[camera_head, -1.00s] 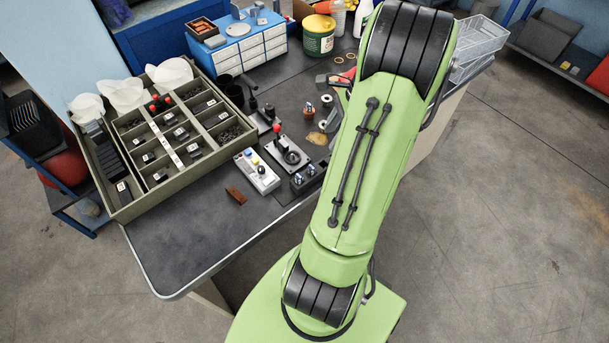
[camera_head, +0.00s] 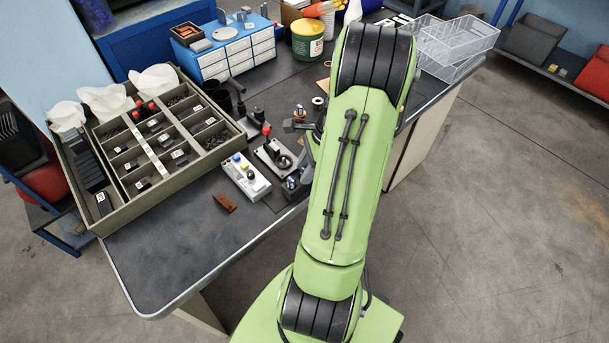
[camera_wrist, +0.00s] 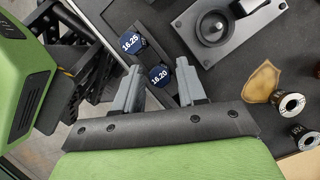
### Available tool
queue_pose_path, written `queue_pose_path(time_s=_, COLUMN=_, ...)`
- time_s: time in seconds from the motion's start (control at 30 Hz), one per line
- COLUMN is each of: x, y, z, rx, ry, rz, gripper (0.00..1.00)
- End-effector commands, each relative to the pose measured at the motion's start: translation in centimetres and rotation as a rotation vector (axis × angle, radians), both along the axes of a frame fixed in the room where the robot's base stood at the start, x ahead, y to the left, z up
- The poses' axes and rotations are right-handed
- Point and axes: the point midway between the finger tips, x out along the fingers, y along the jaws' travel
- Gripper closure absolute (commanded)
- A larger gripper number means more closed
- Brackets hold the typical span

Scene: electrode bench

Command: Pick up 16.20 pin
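In the wrist view, the 16.20 pin (camera_wrist: 160,76) has a dark blue round top with a white label. The 16.25 pin (camera_wrist: 131,43) stands just up and left of it, and both sit in a dark holder block (camera_wrist: 187,66). My gripper (camera_wrist: 158,68) is open, with one grey finger on each side of the 16.20 pin; I cannot tell whether either finger touches it. In the head view the holder block (camera_head: 294,187) is partly hidden by my arm, and the pin labels cannot be read there.
A lever fixture (camera_wrist: 215,28) stands beside the holder. A tan shield-shaped piece (camera_wrist: 262,80) and metal-topped cylinders (camera_wrist: 291,103) lie to the right.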

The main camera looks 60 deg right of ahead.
Motion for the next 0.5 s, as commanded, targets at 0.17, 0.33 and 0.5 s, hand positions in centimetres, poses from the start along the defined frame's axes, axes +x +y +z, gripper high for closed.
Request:
queue_pose_path(time_s=0.17, x=-0.01, y=-0.02, z=0.05, rx=0.000, ry=0.000, rz=0.000, gripper=0.87)
queue_pose_path(time_s=0.33, x=0.00, y=-0.03, z=0.08, rx=-0.001, ry=-0.001, rz=0.000, gripper=1.00)
queue_pose_path(time_s=0.5, x=0.00, y=-0.04, z=0.14, rx=-0.001, ry=-0.001, rz=0.001, gripper=1.00)
